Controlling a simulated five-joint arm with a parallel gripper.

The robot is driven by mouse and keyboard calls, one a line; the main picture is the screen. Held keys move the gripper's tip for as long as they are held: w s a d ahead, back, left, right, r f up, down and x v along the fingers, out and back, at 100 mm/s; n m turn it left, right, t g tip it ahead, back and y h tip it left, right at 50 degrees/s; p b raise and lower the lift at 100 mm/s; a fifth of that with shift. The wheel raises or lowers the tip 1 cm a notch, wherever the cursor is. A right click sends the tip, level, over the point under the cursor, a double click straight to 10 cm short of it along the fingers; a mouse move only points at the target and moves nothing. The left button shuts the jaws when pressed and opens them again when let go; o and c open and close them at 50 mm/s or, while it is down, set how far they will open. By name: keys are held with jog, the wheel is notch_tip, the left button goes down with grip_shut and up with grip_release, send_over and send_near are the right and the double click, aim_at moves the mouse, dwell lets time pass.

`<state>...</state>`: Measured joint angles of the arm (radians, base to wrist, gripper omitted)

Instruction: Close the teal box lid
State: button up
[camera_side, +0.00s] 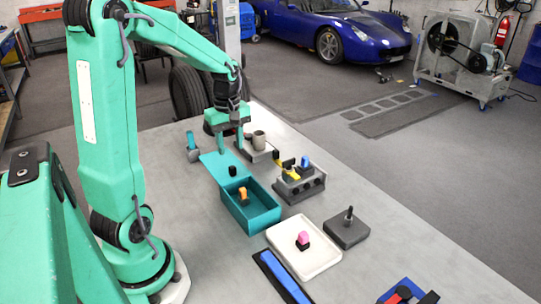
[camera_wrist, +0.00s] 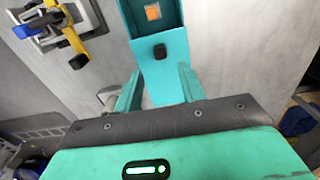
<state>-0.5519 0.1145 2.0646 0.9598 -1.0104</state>
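The teal box (camera_side: 266,214) stands on the grey table with its top open and an orange piece (camera_side: 242,194) inside. It also shows at the top of the wrist view (camera_wrist: 131,14). Its flat teal lid (camera_side: 214,164) lies swung back on the far side of the box, with a black knob (camera_side: 232,170) on it. In the wrist view the lid (camera_wrist: 166,82) and knob (camera_wrist: 160,52) lie ahead of my gripper (camera_wrist: 160,70). My gripper (camera_side: 229,143) is open and empty, fingers pointing down near the lid's far end. I cannot tell whether they touch it.
A grey fixture with blue and yellow parts (camera_side: 301,187) stands right of the box. A white tray (camera_side: 322,262) with a pink piece and a dark pegged block (camera_side: 347,232) are nearer. A teal-handled item (camera_side: 191,141) lies left of my gripper.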

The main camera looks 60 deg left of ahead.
aim_at(232, 167)
jog(key=shift+f, duration=0.15)
jog(key=shift+f, duration=3.8)
grip_shut()
